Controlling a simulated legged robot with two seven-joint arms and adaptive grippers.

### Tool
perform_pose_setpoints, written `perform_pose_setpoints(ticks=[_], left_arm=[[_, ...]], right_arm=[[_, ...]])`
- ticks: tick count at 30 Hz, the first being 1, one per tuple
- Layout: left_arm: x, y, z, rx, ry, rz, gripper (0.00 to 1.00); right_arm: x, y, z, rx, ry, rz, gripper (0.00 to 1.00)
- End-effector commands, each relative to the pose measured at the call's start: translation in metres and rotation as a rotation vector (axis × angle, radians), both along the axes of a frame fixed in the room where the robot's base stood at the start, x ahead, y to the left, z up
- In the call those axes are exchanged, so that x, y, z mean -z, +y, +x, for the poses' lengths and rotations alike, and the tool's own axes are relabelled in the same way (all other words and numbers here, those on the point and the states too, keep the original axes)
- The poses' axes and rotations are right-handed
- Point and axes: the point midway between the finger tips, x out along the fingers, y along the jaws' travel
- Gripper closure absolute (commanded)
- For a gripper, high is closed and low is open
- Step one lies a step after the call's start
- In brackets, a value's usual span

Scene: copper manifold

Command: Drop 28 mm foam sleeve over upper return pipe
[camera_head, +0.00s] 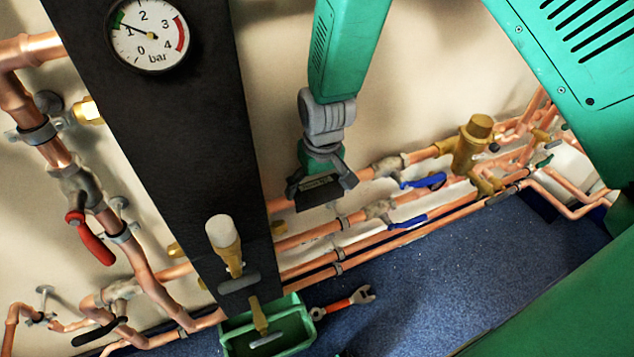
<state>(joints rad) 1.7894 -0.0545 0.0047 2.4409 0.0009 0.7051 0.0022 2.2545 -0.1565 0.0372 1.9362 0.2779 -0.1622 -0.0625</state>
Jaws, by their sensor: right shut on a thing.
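My right gripper (320,188) hangs from the green arm at the top centre, in front of the wall and just above the copper pipes. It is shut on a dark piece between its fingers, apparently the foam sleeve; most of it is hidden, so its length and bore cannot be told. Several copper pipe runs (412,237) pass behind and below the gripper, sloping up to the right. The uppermost of these runs (419,156) carries a brass fitting; no label shows which is the upper return pipe. My left gripper is not in view.
A black column (190,120) with a pressure gauge (149,33) stands left of the gripper. A red-handled valve (88,235) is farther left. Blue valve levers (424,181) and a brass body (470,146) lie right. A green bin (300,337) and a wrench (342,303) are below. Blue floor is open at lower right.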

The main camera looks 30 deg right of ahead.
Motion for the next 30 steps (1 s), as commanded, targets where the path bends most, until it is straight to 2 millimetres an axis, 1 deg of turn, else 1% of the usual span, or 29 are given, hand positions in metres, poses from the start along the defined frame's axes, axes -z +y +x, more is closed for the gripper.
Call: perform_pose_setpoints(ticks=[1,28,29,30], left_arm=[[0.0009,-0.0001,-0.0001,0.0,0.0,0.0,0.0],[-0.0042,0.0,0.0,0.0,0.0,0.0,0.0],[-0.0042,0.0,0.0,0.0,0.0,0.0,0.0],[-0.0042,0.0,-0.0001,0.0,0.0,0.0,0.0]], right_arm=[[0.0061,-0.0008,-0.0042,-0.002,0.012,-0.003,0.5],[0.0115,-0.0035,-0.0043,0.0,0.013,-0.003,0.49],[0.0116,-0.0035,-0.0045,0.0,0.013,-0.003,0.0],[0.0118,-0.0035,-0.0047,0.0,0.014,-0.003,0.0]])
